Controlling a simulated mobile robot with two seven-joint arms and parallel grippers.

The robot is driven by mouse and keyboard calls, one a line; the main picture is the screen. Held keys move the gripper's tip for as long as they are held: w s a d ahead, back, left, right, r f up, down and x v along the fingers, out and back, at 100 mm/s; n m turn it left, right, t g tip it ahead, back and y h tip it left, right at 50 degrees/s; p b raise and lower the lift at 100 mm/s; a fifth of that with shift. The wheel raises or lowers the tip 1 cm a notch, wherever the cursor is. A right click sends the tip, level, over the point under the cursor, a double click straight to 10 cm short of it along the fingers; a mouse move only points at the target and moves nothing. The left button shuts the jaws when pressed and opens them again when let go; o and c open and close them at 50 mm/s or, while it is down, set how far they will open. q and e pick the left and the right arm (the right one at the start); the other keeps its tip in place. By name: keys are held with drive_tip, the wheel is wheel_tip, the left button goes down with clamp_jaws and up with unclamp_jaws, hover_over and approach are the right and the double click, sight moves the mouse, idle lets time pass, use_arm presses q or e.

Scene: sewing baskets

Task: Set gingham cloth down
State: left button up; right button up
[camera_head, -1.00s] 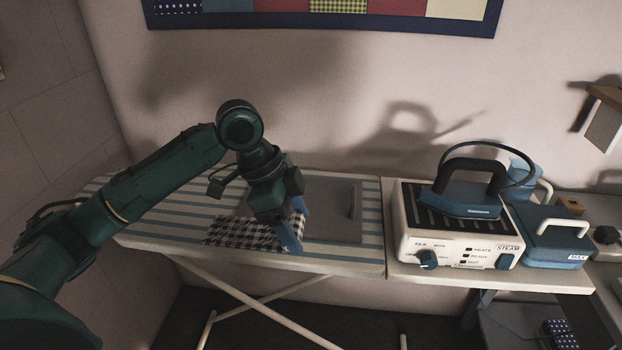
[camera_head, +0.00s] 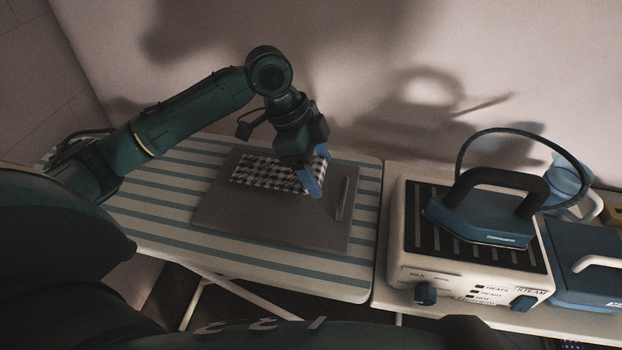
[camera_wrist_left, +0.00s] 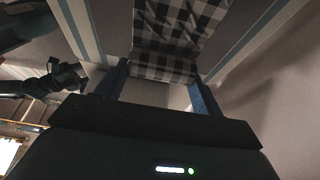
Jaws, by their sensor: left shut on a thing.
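The black-and-white gingham cloth (camera_head: 262,173) is over the back part of a dark grey pad (camera_head: 235,220) on the striped ironing board (camera_head: 160,218). My left gripper (camera_head: 317,178), with blue fingers, is shut on the cloth's right end. In the left wrist view the cloth (camera_wrist_left: 172,58) runs out from between the fingers of my left gripper (camera_wrist_left: 163,88). Whether the cloth's free end touches the pad is hard to tell. The part between the fingers is partly hidden. I cannot see my right gripper.
A slim grey bar (camera_head: 342,198) lies at the pad's right side. A blue iron (camera_head: 480,215) sits on a white steam station (camera_head: 470,285) to the right, with a blue box (camera_head: 590,250) beyond. The wall stands close behind the board.

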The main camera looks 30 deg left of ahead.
sight(293, 176)
use_arm(q)
drive_tip(key=shift+w+f, duration=0.1)
drive_tip(key=shift+f, duration=2.5)
drive_tip(key=o, duration=0.9)
drive_tip(key=shift+o, duration=0.2)
drive_tip(key=v, duration=1.2)
